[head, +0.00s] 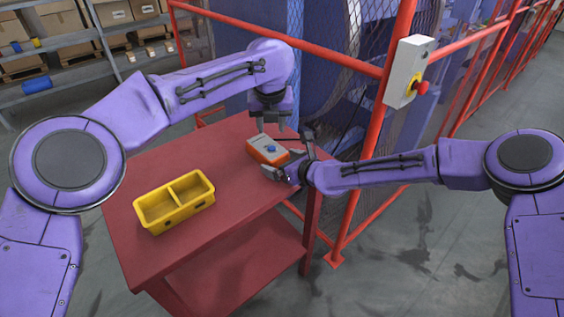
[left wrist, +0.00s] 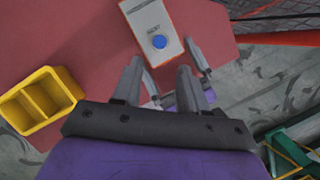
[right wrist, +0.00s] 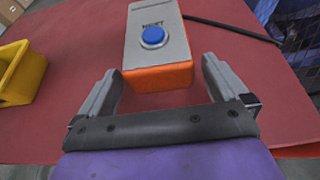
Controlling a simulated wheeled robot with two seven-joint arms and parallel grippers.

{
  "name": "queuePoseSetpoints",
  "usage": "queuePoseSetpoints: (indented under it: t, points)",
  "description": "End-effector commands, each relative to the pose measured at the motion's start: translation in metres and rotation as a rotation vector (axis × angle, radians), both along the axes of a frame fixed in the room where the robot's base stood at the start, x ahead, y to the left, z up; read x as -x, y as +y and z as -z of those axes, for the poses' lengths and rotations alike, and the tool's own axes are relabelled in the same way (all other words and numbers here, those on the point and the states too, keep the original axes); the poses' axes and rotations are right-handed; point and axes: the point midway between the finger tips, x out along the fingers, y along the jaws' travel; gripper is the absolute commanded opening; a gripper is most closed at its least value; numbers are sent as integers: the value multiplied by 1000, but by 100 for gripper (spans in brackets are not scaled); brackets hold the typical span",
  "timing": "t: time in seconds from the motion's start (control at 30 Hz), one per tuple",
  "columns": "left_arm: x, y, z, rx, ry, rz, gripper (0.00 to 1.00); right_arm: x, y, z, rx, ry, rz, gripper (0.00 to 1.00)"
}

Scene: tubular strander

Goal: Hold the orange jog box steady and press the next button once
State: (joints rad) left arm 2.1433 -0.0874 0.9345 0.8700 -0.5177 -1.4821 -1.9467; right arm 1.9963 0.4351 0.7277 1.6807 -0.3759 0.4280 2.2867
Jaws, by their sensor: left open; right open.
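The orange jog box (head: 267,150) with a grey top lies on the red table near its right edge. Its blue button (right wrist: 153,37) is marked NEXT in the right wrist view; it also shows in the left wrist view (left wrist: 159,41). My left gripper (head: 268,128) is open and points down above the box; in the left wrist view (left wrist: 158,66) its fingertips are close to the button end. My right gripper (head: 276,169) is open at the box's near end; in the right wrist view (right wrist: 159,72) its fingers stand on either side of the orange end, apart from it.
A yellow two-compartment bin (head: 175,201) stands on the red table (head: 230,215) left of the box. A red fence post (head: 372,150) carries a grey box with a red emergency stop (head: 421,88). A thin dark rod (right wrist: 230,28) lies behind the jog box.

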Motion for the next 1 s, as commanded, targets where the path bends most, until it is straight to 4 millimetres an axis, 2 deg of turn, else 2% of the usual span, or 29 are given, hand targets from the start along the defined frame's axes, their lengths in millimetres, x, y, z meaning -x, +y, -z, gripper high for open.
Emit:
queuePoseSetpoints:
  t: [0.27, 0.4, 0.43, 0.47, 0.57, 0.6, 1.0]
  points:
    - [0, 0, 0, 0, 0, 0, 43, -2, 2, 1, -1, -1, 0, 100]
    - [0, 0, 0, 0, 0, 0, 43, -2, 1, 1, -1, -1, 0, 54]
    - [0, 0, 0, 0, 0, 0, 43, -2, 1, 1, -1, -1, 0, 45]
    - [0, 0, 0, 0, 0, 0, 43, -2, 1, 1, -1, -1, 0, 40]
    - [0, 0, 0, 0, 0, 0, 13, -2, 1, 1, 0, 0, 0, 40]
    - [0, 0, 0, 0, 0, 0, 0, -2, 1, 1, 0, 0, 0, 40]
    - [0, 0, 0, 0, 0, 0, 0, -2, 1, 0, -1, -1, 0, 40]
